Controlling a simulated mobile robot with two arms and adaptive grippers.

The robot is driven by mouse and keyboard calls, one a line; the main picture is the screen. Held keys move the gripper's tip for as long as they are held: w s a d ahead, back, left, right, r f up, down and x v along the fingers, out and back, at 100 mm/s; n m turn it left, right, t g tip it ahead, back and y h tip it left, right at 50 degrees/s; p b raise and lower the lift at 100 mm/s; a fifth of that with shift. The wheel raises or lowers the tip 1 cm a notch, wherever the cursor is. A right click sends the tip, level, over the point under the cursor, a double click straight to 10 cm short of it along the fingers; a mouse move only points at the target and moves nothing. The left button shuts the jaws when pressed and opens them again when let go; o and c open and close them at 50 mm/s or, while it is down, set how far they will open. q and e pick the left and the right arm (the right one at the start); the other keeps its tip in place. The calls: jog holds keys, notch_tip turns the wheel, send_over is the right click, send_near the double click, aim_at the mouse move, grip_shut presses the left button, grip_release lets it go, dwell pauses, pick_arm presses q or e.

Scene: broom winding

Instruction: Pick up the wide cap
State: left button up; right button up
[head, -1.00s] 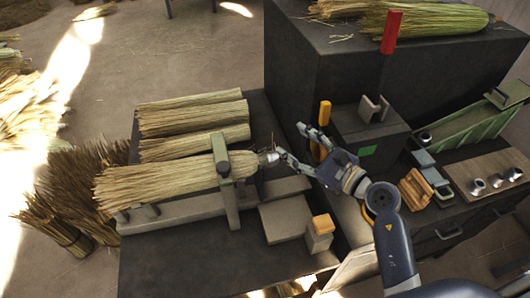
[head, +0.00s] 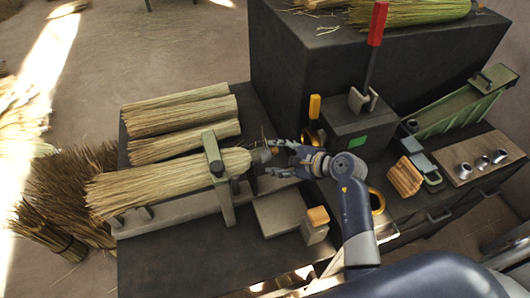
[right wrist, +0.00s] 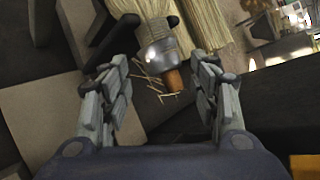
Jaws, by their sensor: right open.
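A shiny metal cap (right wrist: 160,54) sits on the end of the clamped broom bundle (head: 165,178), with a short wooden stub (right wrist: 173,80) sticking out. In the head view this cap (head: 262,155) is small, at the bundle's right end. Three more metal caps (head: 482,163) stand on a wooden board at the far right; I cannot tell which cap is the wide one. My right gripper (head: 268,158) is open. Its fingers are either side of the bundle's capped end, and I see no grip on it. My left gripper is not in view.
A grey-green clamp (head: 217,170) crosses the bundle on the dark bench (head: 180,262). A wooden block (head: 405,177) and green trough (head: 465,105) stand at right. Loose straw bundles (head: 180,115) lie behind.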

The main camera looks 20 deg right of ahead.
aim_at(271, 155)
jog(key=shift+p+x, duration=0.75)
jog(key=shift+x, duration=1.6)
jog(key=c, duration=0.6)
jog(key=shift+r, duration=0.15)
